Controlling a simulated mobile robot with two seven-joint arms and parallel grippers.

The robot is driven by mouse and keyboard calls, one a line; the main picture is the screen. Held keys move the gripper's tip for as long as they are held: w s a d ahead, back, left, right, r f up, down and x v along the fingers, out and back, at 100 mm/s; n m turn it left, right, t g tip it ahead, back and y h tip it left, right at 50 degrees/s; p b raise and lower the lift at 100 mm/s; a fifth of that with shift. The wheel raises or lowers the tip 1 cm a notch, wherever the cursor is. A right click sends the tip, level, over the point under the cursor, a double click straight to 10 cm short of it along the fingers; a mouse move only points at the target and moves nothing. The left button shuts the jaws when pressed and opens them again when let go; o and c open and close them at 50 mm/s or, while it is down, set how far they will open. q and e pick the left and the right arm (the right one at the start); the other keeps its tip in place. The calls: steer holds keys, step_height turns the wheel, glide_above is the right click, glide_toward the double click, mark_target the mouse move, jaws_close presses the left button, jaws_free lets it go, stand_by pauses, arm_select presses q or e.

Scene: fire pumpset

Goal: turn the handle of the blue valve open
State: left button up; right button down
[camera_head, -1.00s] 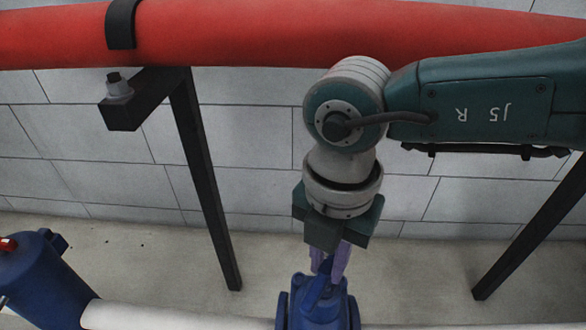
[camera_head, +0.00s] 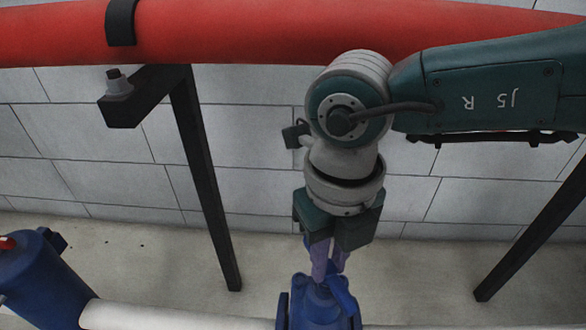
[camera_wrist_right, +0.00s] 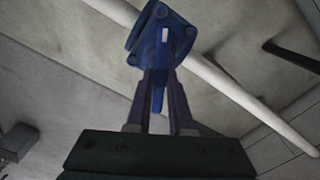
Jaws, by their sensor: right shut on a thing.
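The blue valve (camera_head: 312,308) is at the bottom centre of the head view, on a white pipe. Its blue handle (camera_head: 341,292) rises from its top on the right side. My right gripper (camera_head: 326,272) comes down from above with purple fingers at the handle. In the right wrist view, the valve (camera_wrist_right: 160,35) is at the top centre. The handle (camera_wrist_right: 158,98) lies between the two fingers of my right gripper (camera_wrist_right: 160,82), which is shut on it. The lower valve is cut off by the head view's bottom edge. My left gripper is not in view.
A large red pipe (camera_head: 250,32) runs across the top, on dark supports (camera_head: 205,185). Another blue fitting (camera_head: 40,280) stands at the lower left, joined to the white pipe (camera_head: 180,316). A grey block wall is behind. The floor between the supports is clear.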

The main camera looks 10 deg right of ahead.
steer(key=n+b, duration=0.1)
steer(key=n, duration=0.3)
steer(key=shift+n, duration=0.3)
steer(key=n+b, duration=0.1)
steer(key=n, duration=0.2)
steer(key=shift+f+n, duration=0.1)
steer(key=shift+n, duration=0.3)
steer(key=n+b, duration=0.1)
steer(key=n, duration=0.2)
steer(key=shift+n, duration=0.3)
steer(key=n+b, duration=0.2)
steer(key=n, duration=0.1)
steer(key=shift+n, duration=0.3)
steer(key=n+b, duration=0.1)
steer(key=n, duration=0.2)
steer(key=shift+n+b, duration=0.3)
steer(key=shift+b, duration=0.05)
steer(key=n+b, duration=0.2)
steer(key=n, duration=0.2)
steer(key=shift+n, duration=0.3)
steer(key=n+b, duration=0.2)
steer(key=n, duration=0.2)
steer(key=shift+n+b, duration=0.75)
steer(key=shift+n, duration=0.45)
